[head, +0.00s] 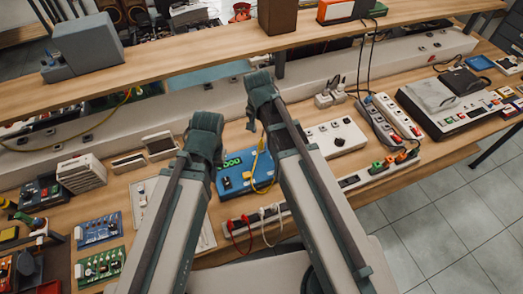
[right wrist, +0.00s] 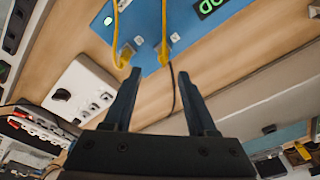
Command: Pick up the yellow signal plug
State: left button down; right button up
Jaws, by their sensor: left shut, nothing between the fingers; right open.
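A blue device (head: 232,162) with a green display lies on the bench between my two arms. A yellow cable (head: 262,150) loops over its right end. In the right wrist view the blue device (right wrist: 180,15) shows two yellow plugs, a left one (right wrist: 126,56) and a right one (right wrist: 163,52), both at its near edge. I cannot tell whether they share one cable. My right gripper (right wrist: 158,72) is open and empty, its fingertips just short of the plugs. In the head view the arm hides it. My left gripper's fingers do not show; only its arm does.
A white box with a black knob (head: 340,139) stands right of the blue device. A power strip (head: 378,171) with coloured plugs and a strip with red and white cables (head: 262,214) lie nearby. A wooden shelf (head: 200,62) crosses behind.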

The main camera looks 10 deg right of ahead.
aim_at(261, 143)
pick_arm(q)
notch_tip(261, 143, down, 4)
jog(key=b, duration=0.3)
pick_arm(e)
jog(key=f, duration=0.4)
jog(key=shift+w+d+f, duration=0.1)
jog(key=shift+w+d, duration=0.05)
jog(key=shift+w, duration=0.1)
pick_arm(q)
notch_tip(261, 143, down, 5)
jog(key=b, duration=0.5)
jog(key=shift+f, duration=0.2)
pick_arm(e)
jog(key=f, duration=0.5)
jog(key=shift+w+f, duration=0.15)
jog(key=shift+w, duration=0.2)
pick_arm(q)
jog(key=shift+r, duration=0.1)
pick_arm(e)
jog(key=shift+c, duration=0.3)
grip_shut()
